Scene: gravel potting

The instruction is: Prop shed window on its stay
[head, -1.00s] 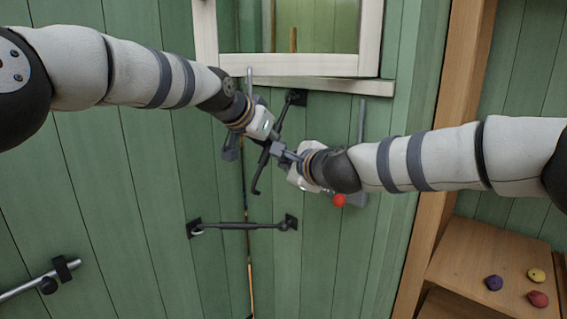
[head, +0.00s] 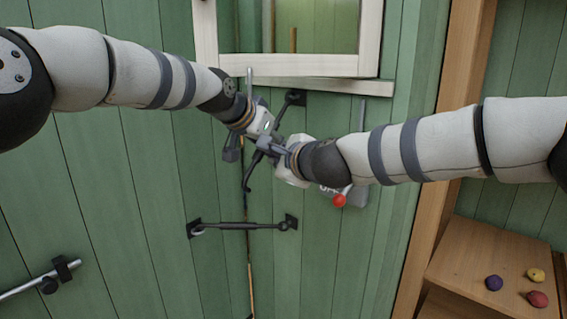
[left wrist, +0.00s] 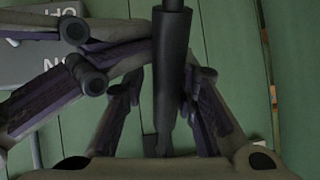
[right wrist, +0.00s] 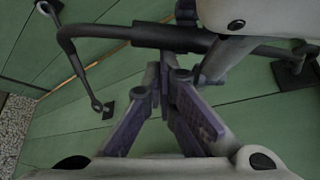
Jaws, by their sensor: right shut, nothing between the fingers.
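The shed window (head: 300,65) has a white frame above a pale sill (head: 335,86). The dark stay (head: 248,178) runs from a black wall plate (head: 295,97) below the sill, down and left to a bent end. My left gripper (head: 267,138) is around the stay; in the left wrist view its fingers lie either side of the bar (left wrist: 172,70) and look shut on it. My right gripper (head: 272,149) is shut and empty, close beside the stay and the left gripper. In the right wrist view its fingertips (right wrist: 165,78) meet just below the bar (right wrist: 150,36).
A grey box (head: 355,195) with a red knob (head: 339,201) is partly hidden by my right arm. A dark hook (head: 240,225) spans two plates below. A bolt (head: 40,280) is at lower left. A wooden shelf (head: 470,250) holds coloured balls at lower right.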

